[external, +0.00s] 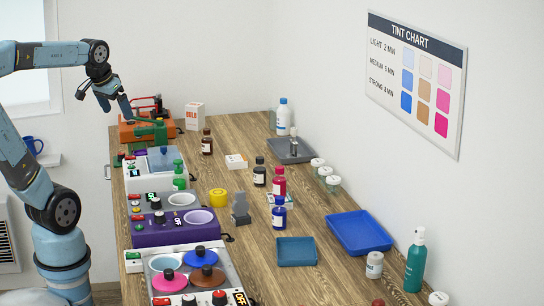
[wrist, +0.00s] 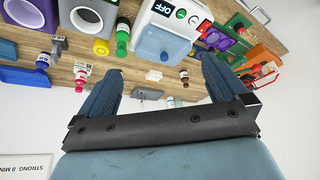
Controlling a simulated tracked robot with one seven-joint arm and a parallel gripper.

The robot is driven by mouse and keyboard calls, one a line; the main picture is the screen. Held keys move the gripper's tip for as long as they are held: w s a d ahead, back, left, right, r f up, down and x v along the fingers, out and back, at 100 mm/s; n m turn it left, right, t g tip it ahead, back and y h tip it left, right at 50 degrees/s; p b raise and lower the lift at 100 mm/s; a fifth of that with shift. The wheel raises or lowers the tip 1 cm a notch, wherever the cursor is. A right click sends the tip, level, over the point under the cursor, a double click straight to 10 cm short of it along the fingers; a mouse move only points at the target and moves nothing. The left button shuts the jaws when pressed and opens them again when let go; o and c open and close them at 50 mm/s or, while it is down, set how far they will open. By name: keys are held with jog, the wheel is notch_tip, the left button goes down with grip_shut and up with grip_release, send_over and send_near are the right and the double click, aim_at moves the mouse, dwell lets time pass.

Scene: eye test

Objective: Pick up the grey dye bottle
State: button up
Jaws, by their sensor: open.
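A dark grey bottle with a white label (external: 259,173) stands upright on the wooden table in the external view, just behind the red bottle (external: 279,183). It looks like the grey dye bottle. In the wrist view I cannot make it out; my finger may hide it. My gripper (external: 107,100) is up in the air at the far left of the table, well away from the bottle. In the wrist view my gripper (wrist: 162,66) shows two blue fingers spread apart with nothing held between them.
A blue bottle (external: 279,213) stands in front of the red one, a brown bottle (external: 207,142) farther back. Machines, including a purple one (external: 165,234), line the table's left side. A grey tray (external: 283,155), blue trays (external: 360,232) and jars stand to the right. Some wood between is bare.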

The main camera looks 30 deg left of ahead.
jog(key=s+a+f+n, duration=0.1)
jog(key=s+f, duration=0.2)
jog(key=s, duration=0.3)
jog(key=shift+a+f+t, duration=0.2)
jog(key=shift+a+t, duration=0.2)
jog(key=c, duration=0.8)
